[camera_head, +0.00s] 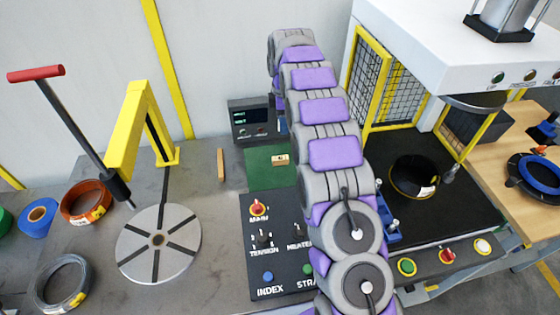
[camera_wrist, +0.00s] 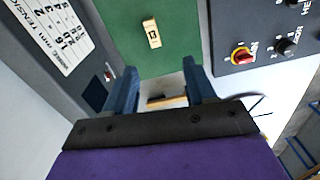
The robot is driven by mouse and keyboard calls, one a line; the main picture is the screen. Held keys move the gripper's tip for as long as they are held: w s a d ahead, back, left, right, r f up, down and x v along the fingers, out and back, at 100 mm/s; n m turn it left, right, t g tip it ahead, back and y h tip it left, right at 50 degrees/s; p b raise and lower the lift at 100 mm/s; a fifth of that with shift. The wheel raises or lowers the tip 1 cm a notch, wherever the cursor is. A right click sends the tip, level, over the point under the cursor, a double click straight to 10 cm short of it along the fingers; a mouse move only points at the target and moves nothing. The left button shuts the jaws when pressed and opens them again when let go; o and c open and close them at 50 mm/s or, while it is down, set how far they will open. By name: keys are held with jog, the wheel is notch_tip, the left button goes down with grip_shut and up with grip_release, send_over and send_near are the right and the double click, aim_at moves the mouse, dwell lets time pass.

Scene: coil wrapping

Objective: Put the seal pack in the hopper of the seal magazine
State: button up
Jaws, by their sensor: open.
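A small tan block (camera_head: 279,160) with a dark mark lies on a green mat (camera_head: 262,178) behind the control panel; I take it as the seal pack. It also shows in the wrist view (camera_wrist: 152,33), beyond my fingertips and apart from them. My gripper (camera_wrist: 190,65) has its two blue fingers spread, with nothing held between them. In the head view my arm mostly hides it. A blue fixture (camera_head: 388,228) stands beside the black platform, partly behind my arm; I cannot tell whether it is the seal magazine, and no hopper shows clearly.
A display box (camera_head: 250,121) stands behind the mat. A tan bar (camera_head: 220,165) lies to its left. The control panel (camera_head: 262,280) has raised knobs. A turntable (camera_head: 158,242), coils and a yellow post (camera_head: 128,115) are at left. A black coil (camera_head: 414,177) sits under the press.

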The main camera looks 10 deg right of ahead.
jog(key=w+f, duration=0.1)
jog(key=n+b, duration=0.1)
jog(key=b, duration=0.2)
send_over(280, 158)
jog(key=f, duration=1.3)
jog(key=shift+w+d+f, duration=0.2)
jog(key=shift+d+f, duration=0.05)
jog(key=shift+d, duration=0.1)
jog(key=f, duration=0.1)
jog(key=f+b, duration=0.1)
jog(key=f, duration=0.2)
jog(key=shift+s+a+f, duration=0.15)
jog(key=shift+a+f, duration=0.15)
jog(key=shift+a, duration=0.05)
jog(key=shift+f+b, duration=0.3)
jog(key=shift+f, duration=0.05)
jog(key=shift+r, duration=0.1)
jog(key=shift+c, duration=0.2)
grip_shut()
